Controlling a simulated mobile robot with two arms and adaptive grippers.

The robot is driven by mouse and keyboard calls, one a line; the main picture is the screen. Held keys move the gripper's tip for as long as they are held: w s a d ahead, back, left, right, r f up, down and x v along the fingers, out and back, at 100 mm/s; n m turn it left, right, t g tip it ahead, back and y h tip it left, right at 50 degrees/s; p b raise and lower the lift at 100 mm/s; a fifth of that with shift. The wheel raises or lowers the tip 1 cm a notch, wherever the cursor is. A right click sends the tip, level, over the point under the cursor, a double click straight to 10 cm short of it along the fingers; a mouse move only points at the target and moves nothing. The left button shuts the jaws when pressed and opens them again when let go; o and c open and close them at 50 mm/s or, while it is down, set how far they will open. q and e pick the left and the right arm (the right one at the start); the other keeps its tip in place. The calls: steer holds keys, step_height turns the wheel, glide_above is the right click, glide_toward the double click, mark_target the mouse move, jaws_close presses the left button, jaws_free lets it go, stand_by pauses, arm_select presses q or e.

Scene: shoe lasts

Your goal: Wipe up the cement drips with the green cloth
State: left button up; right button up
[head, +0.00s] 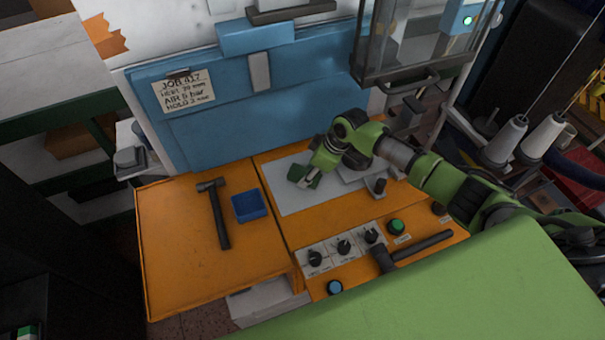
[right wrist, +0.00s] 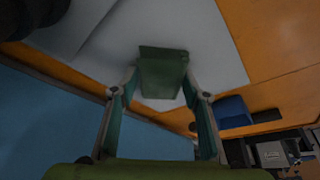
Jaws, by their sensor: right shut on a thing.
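My right gripper (head: 304,178) is low over the grey sheet (head: 296,205) on the orange bench. It is shut on the green cloth (right wrist: 163,72), which shows as a folded block between its two fingers in the right wrist view. The cloth is at or just above the sheet; I cannot tell whether it touches. I cannot make out any cement drips on the visible part of the sheet. My left gripper is not in view.
A blue tray (head: 249,206) and a hammer (head: 216,212) lie left of the sheet. A control panel with knobs (head: 343,247) and a dark hammer-shaped tool (head: 412,250) are in front. A blue panel (head: 235,103) stands behind. The bench's left front is clear.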

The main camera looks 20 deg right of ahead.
mark_target(296, 179)
steer(key=shift+d, duration=2.05)
steer(key=shift+r, duration=0.15)
steer(key=shift+a+p, duration=0.4)
steer(key=shift+a, duration=1.7)
steer(key=shift+s+a+p, duration=0.1)
steer(key=shift+a+p, duration=0.5)
steer(key=shift+a, duration=0.5)
steer(key=shift+s+a+f, duration=0.1)
steer(key=shift+a+f, duration=0.2)
steer(key=shift+a, duration=0.6)
